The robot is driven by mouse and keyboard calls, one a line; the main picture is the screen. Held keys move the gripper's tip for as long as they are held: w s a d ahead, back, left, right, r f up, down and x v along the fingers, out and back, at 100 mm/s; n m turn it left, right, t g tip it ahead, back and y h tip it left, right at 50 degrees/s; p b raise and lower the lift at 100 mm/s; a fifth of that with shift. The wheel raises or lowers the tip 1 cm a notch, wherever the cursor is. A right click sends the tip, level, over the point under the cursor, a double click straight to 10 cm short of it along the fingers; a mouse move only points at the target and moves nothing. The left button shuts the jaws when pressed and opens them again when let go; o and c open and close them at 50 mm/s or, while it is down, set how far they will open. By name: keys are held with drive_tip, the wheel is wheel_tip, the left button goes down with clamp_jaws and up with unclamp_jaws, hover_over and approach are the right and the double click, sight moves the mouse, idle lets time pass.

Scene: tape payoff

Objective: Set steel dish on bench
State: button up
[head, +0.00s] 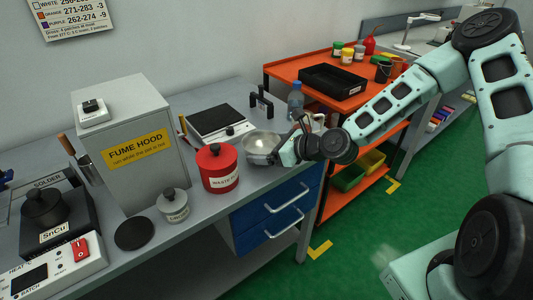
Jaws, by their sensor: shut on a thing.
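The steel dish (260,141) is a shiny round bowl at the right part of the grey bench (196,192). It is just right of the red waste canister and in front of the scale. My gripper (277,154) reaches in from the right and is shut on the dish's near right side. The fingertips are small and partly hidden by the wrist. The dish looks roughly level, low over the bench top; I cannot tell whether its base touches it.
The red canister (217,169) stands close left of the dish. A scale (219,123), a blue bottle (295,101) and a fume hood box (131,142) stand behind or left. A small grey lidded pot (173,206) and dark disc (134,234) are nearer. An orange cart (286,70) stands right.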

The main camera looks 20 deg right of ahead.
drive_tip(key=shift+f, duration=1.1)
drive_tip(key=shift+f, duration=0.2)
drive_tip(key=o, duration=0.7)
drive_tip(key=shift+c, duration=0.2)
